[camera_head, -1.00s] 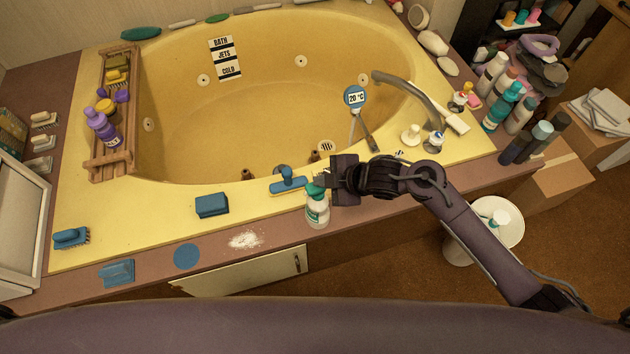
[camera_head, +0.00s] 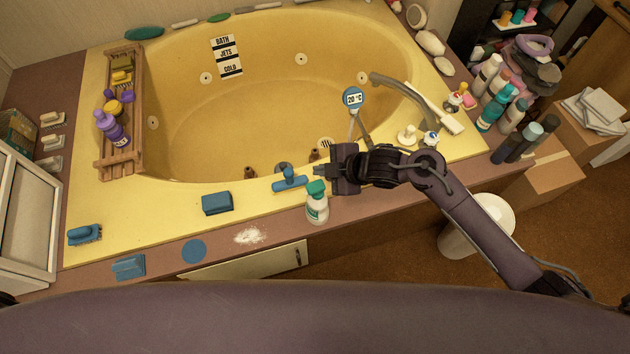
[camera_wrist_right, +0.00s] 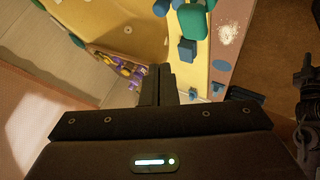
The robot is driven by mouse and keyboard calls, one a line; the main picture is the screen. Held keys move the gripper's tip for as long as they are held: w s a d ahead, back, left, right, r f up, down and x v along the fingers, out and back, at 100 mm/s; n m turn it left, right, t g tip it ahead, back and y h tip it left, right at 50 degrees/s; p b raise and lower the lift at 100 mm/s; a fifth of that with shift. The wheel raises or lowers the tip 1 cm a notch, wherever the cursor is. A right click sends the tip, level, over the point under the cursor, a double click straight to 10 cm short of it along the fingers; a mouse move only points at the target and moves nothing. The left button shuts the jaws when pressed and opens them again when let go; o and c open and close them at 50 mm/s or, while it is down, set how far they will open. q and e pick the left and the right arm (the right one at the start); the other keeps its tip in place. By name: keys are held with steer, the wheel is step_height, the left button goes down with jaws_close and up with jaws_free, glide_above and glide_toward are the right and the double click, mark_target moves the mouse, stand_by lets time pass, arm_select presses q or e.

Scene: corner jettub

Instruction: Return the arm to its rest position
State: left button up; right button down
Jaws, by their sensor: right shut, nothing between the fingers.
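My right arm reaches in from the lower right in the head view. Its gripper (camera_head: 318,171) is over the tub's front rim, just above and behind a white bottle with a teal top (camera_head: 317,204). Its fingers are together with nothing between them; they also show together in the right wrist view (camera_wrist_right: 160,84). The gripper looks clear of the bottle, though the exact gap is hard to tell. A blue T-shaped handle (camera_head: 290,178) lies on the rim just left of the fingertips. My left gripper is not in view.
The yellow tub (camera_head: 250,130) lies beyond the arm. A curved faucet (camera_head: 410,98) and a temperature sign (camera_head: 353,100) stand near it. A blue sponge (camera_head: 217,203) and white powder (camera_head: 250,235) are to the left.

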stand_by(0.6)
steer(key=shift+s+a+r+m, duration=0.15)
steer(key=shift+r+m, duration=0.1)
steer(key=shift+m, duration=0.15)
steer(key=s+d+r+m+g+h, duration=0.1)
steer(key=s+d+r+m+h, duration=0.35)
steer(key=s+d+m, duration=0.4)
steer(key=s+d+r+m+h, duration=0.3)
steer(key=s+d+r+m, duration=0.3)
steer(key=d+m, duration=0.4)
step_height(320, 180, down, 31)
steer(key=s+g, duration=0.1)
steer(key=s, duration=0.2)
steer(key=s+d+f, duration=0.2)
steer(key=s+f, duration=0.7)
steer(key=s+d+f+g, duration=0.1)
steer(key=s+f, duration=0.8)
steer(key=s, duration=0.1)
steer(key=shift+s+d+f+n+g, duration=0.3)
steer(key=shift+d+n, duration=0.05)
